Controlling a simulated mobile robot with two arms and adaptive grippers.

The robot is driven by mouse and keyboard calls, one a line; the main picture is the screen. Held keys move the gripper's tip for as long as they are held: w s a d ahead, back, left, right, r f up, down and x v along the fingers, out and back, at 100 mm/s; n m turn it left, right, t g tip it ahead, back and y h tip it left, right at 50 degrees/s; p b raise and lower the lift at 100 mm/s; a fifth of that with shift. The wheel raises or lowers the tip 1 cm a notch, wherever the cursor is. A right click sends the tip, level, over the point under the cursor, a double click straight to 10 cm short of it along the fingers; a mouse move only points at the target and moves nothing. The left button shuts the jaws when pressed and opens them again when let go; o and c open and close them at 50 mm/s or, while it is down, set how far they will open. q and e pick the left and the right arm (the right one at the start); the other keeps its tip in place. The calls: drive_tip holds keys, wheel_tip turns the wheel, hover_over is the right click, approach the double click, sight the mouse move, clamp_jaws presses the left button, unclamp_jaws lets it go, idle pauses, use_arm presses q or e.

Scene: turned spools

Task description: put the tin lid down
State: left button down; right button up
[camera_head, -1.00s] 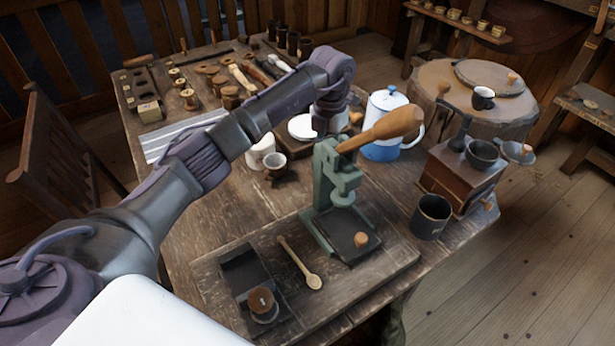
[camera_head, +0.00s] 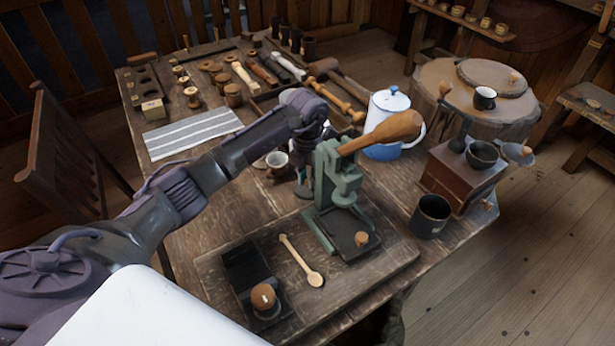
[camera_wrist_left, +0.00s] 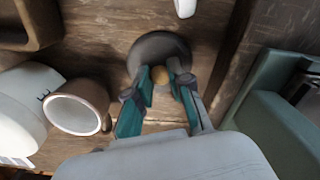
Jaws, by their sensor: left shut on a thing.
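The tin lid is a dark grey round disc (camera_wrist_left: 158,48) with a small wooden knob, seen from above in the left wrist view. My left gripper (camera_wrist_left: 161,78) is shut on the knob, its teal fingers on either side. In the head view my left gripper (camera_head: 303,174) points down just left of the green press (camera_head: 341,185), with the lid low under it and mostly hard to make out. I cannot tell whether the lid touches the wooden table (camera_head: 205,215). My right gripper is not in view.
A small brown cup (camera_head: 277,161) stands close left of my gripper; it also shows in the wrist view (camera_wrist_left: 76,106) beside a white vessel (camera_wrist_left: 20,110). The green press is close on the right. A wooden spoon (camera_head: 300,260) lies in front. Bare table lies left of the cup.

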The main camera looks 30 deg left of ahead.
sight(307, 180)
use_arm(q)
drive_tip(key=shift+f, duration=0.2)
drive_tip(key=c, duration=1.1)
unclamp_jaws()
drive_tip(key=shift+o, duration=0.2)
drive_tip(key=shift+r, duration=0.1)
wheel_tip(307, 180, up, 12)
drive_tip(key=shift+r+b, duration=0.15)
drive_tip(key=shift+b, duration=0.3)
